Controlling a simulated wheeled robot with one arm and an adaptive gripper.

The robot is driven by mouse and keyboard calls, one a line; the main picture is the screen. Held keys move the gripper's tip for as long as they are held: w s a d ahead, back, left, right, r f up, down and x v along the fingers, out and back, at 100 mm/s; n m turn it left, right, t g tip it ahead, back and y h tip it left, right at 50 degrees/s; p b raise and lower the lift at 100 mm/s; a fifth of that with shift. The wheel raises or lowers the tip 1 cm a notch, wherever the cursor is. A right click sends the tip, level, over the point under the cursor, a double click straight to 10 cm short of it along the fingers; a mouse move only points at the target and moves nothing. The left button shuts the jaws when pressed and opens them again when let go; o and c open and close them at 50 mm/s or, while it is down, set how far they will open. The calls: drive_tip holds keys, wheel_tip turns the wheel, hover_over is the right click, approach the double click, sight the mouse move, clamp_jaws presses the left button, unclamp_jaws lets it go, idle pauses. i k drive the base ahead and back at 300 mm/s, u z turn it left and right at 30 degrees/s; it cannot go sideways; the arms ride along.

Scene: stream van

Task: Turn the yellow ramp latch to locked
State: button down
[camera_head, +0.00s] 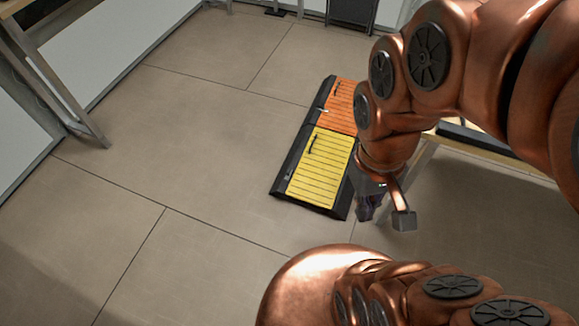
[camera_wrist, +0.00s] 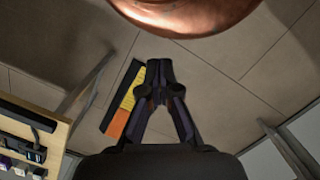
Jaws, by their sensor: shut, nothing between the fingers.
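The yellow ramp panel (camera_head: 322,172) lies on the floor in a black frame, right of centre in the head view. A small dark bar (camera_head: 313,142), perhaps its latch, sits near its upper left; its locked or unlocked position cannot be told. My gripper (camera_head: 368,208) hangs by the ramp's right edge, partly hidden by my arm. In the wrist view my gripper (camera_wrist: 158,64) is shut and empty, its fingers overlapping the view of the ramp. The yellow panel (camera_wrist: 138,82) shows there as a narrow strip left of the fingers, with no latch discernible.
An orange panel (camera_head: 341,100) adjoins the yellow one, with its own dark handle and a small pale piece near its left edge. A table (camera_head: 470,140) stands at right, behind my arm. Tiled floor (camera_head: 190,140) left of the ramp is clear.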

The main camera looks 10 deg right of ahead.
sight(291, 169)
drive_tip(key=i, duration=1.1)
drive_tip(key=u, duration=0.4)
